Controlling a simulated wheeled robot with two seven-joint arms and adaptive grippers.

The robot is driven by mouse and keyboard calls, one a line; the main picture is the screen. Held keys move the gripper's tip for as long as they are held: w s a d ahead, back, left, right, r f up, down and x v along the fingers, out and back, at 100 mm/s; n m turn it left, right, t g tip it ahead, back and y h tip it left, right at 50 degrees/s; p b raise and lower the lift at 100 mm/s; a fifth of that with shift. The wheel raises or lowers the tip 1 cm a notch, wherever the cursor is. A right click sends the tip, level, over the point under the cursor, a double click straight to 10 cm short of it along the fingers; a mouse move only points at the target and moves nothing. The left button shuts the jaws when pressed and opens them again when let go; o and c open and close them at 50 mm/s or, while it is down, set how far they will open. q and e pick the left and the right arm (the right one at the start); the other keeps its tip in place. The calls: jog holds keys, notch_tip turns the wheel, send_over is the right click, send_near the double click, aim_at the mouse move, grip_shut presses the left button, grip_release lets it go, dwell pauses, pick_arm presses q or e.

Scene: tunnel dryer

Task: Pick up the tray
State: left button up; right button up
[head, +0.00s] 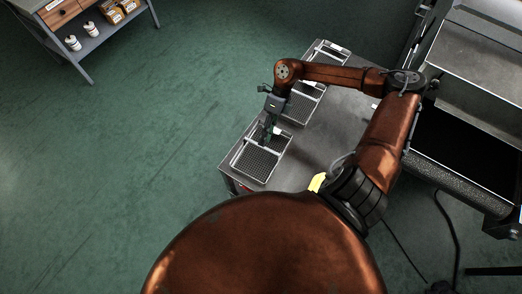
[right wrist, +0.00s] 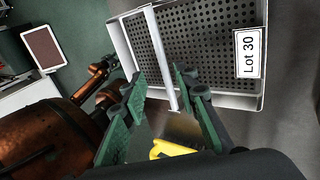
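The nearest wire-mesh tray (head: 249,168) lies on the grey table, with a raised bar handle across it. In the right wrist view, the tray (right wrist: 250,101) has a perforated floor, pale rims and a "Lot 30" label. My right gripper (head: 270,133) is over this tray in the head view. In the right wrist view its green fingers (right wrist: 158,82) are apart, with the tray's handle bar (right wrist: 161,55) running between them. I cannot tell whether either finger touches the bar. My left gripper is not in view.
More trays stand behind on the same table (head: 345,117), one in the middle (head: 297,108) and one at the far end (head: 322,57). A yellow item (head: 317,182) lies near the front edge. A metal machine (head: 480,45) stands right. A shelf (head: 95,40) is far left; green floor between is clear.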

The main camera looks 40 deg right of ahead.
send_over(262, 150)
jog(key=s, duration=0.1)
jog(key=f, duration=0.4)
jog(key=shift+s+a+f, duration=0.2)
jog(key=shift+a+f, duration=0.1)
jog(key=shift+a, duration=0.05)
jog(key=shift+c, duration=0.5)
grip_shut()
